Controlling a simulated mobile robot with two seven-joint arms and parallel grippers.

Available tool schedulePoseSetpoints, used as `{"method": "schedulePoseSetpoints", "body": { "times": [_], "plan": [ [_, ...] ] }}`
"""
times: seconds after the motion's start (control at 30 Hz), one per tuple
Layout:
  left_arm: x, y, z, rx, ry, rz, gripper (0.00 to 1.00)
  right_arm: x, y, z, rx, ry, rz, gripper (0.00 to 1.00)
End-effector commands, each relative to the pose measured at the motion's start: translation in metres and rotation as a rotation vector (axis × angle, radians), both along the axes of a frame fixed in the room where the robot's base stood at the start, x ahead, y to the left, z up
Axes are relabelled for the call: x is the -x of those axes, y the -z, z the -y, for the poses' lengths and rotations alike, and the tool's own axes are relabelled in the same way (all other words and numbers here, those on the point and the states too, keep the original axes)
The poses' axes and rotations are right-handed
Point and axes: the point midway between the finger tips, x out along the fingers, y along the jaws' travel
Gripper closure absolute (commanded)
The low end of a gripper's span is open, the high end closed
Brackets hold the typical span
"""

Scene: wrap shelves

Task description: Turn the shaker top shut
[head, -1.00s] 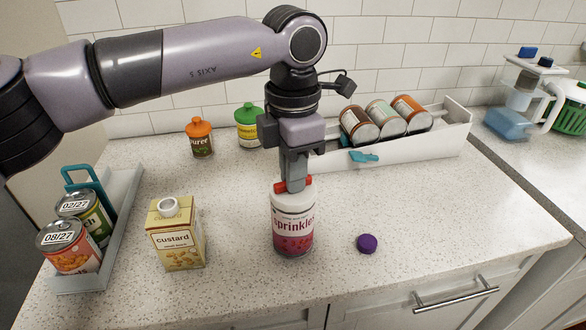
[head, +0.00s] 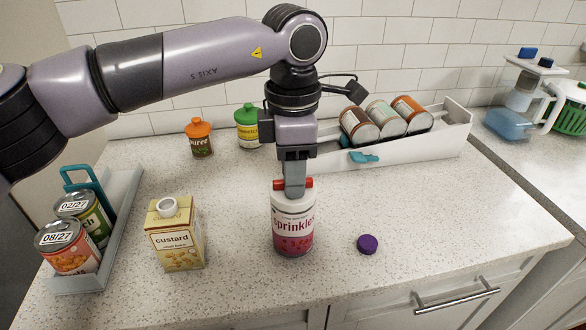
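The sprinkles shaker (head: 292,228), a white and pink container, stands upright on the counter in the middle of the head view. On its white upper end sits a red shaker top (head: 279,184). My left gripper (head: 295,188) points straight down onto this top from above. Its fingers are close together, seen nearly edge on, with red showing on both sides of them. They appear shut on the red top; the contact itself is hidden. My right gripper is not in view.
A purple cap (head: 367,244) lies right of the shaker. A custard carton (head: 176,238) stands left of it, beyond that a grey tray (head: 124,218) with cans. A white bin (head: 455,140) with cans, an orange-topped jar (head: 201,140) and a green-topped jar (head: 247,127) stand behind. The front right counter is clear.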

Motion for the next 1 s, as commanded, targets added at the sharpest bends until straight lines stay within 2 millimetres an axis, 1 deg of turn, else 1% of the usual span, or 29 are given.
{"method": "schedulePoseSetpoints", "body": {
  "times": [0.17, 0.27, 0.37, 0.6, 0.7, 0.8, 1.0],
  "plan": [
    [0.000, 0.000, 0.000, 0.000, 0.000, 0.001, 0.63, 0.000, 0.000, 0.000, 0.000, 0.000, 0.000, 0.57],
    [0.000, -0.005, 0.000, 0.000, -0.001, 0.002, 0.63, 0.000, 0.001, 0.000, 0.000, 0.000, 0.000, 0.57],
    [-0.001, -0.018, 0.001, 0.000, -0.001, 0.005, 0.63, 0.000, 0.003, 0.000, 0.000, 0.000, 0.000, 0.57],
    [0.000, -0.057, 0.000, 0.001, -0.002, 0.002, 0.63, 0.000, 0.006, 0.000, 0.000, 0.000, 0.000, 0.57],
    [0.000, -0.067, 0.001, 0.001, 0.000, 0.001, 0.63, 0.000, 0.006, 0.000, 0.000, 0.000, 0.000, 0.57],
    [0.000, -0.071, 0.000, 0.000, 0.000, 0.000, 0.63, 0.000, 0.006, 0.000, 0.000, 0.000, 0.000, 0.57],
    [0.000, -0.072, 0.000, 0.000, 0.000, 0.000, 0.63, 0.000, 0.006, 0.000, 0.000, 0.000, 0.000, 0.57]
  ]
}}
